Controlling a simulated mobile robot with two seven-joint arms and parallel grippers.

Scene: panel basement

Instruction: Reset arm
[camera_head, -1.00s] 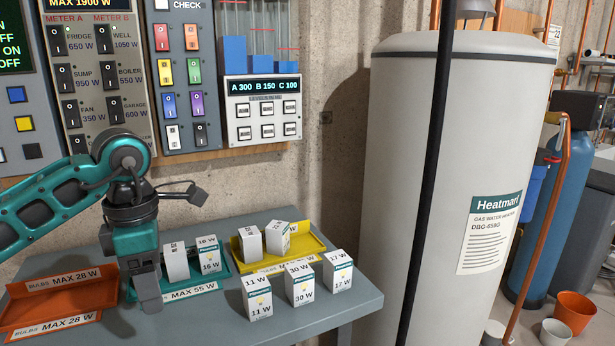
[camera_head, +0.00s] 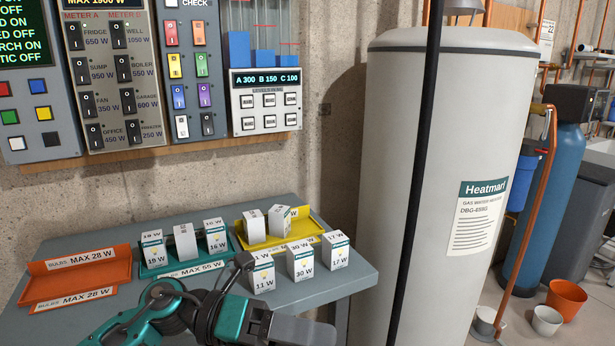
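My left arm is folded low at the table's front edge, with its dark gripper (camera_head: 290,329) pointing right and seen side-on. I see nothing held in it, but cannot tell whether its fingers are apart. It is in front of the 11 W box (camera_head: 262,274) in the picture. The teal MAX 55 W tray (camera_head: 205,265) holds a 19 W box (camera_head: 153,249), a box with a blank side showing (camera_head: 186,242) and a 16 W box (camera_head: 215,236). My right gripper is out of view.
An orange MAX 28 W tray (camera_head: 110,270) is empty. A yellow tray (camera_head: 292,235) holds two boxes. A 30 W box (camera_head: 301,264) and a 17 W box (camera_head: 335,250) stand on the table (camera_head: 352,280). A black pole (camera_head: 419,180) and water heater (camera_head: 400,140) stand right; a switch panel (camera_head: 110,75) is behind.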

